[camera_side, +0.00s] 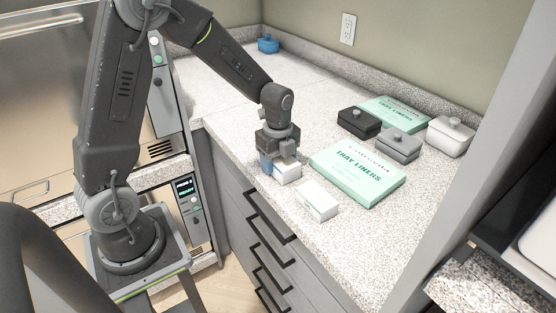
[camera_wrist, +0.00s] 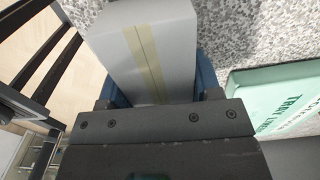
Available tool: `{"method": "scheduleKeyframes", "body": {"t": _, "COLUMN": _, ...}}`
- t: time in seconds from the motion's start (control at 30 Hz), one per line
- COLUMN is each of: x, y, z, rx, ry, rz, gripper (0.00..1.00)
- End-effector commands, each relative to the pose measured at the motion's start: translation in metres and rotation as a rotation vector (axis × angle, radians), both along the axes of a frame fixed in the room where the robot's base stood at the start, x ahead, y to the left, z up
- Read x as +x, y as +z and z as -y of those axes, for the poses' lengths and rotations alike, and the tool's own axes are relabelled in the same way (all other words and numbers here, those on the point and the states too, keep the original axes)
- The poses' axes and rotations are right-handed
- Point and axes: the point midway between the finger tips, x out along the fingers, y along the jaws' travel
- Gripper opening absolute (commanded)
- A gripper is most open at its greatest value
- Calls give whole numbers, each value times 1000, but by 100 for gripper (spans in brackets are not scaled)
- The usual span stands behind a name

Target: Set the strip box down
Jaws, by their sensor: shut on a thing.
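My gripper (camera_side: 280,163) points down over the front part of the speckled counter (camera_side: 320,225). Its blue fingers are shut on a white strip box (camera_side: 288,172), which shows between them. In the wrist view the strip box (camera_wrist: 143,45) is a pale box with a tan tape strip along its top, between the blue fingers. The box is at or just above the counter near its front edge; I cannot tell whether it touches. A second white box (camera_side: 317,201) lies on the counter to the right of the held one, apart from it.
A green tray liners box (camera_side: 357,175) lies right of my gripper; another (camera_side: 395,115) lies behind. Black (camera_side: 359,122), grey (camera_side: 399,146) and white (camera_side: 450,136) lidded containers stand around them. A blue container (camera_side: 268,43) is at the far back. Drawer handles (camera_side: 268,215) line the counter front.

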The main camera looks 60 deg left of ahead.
Motion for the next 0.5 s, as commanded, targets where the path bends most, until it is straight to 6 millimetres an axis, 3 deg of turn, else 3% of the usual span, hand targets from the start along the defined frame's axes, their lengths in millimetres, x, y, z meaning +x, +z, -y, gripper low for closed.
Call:
{"method": "scheduleKeyframes", "body": {"t": 0.07, "x": 0, "y": -3, "z": 0, "rx": 0, "ry": 0, "rz": -2, "gripper": 34}}
{"method": "scheduleKeyframes", "body": {"t": 0.1, "x": 0, "y": -3, "z": 0, "rx": 0, "ry": 0, "rz": -2, "gripper": 62}}
{"method": "scheduleKeyframes", "body": {"t": 0.33, "x": 0, "y": -2, "z": 0, "rx": 0, "ry": 0, "rz": -1, "gripper": 84}}
{"method": "scheduleKeyframes", "body": {"t": 0.5, "x": 0, "y": -2, "z": 0, "rx": 0, "ry": 0, "rz": -1, "gripper": 84}}
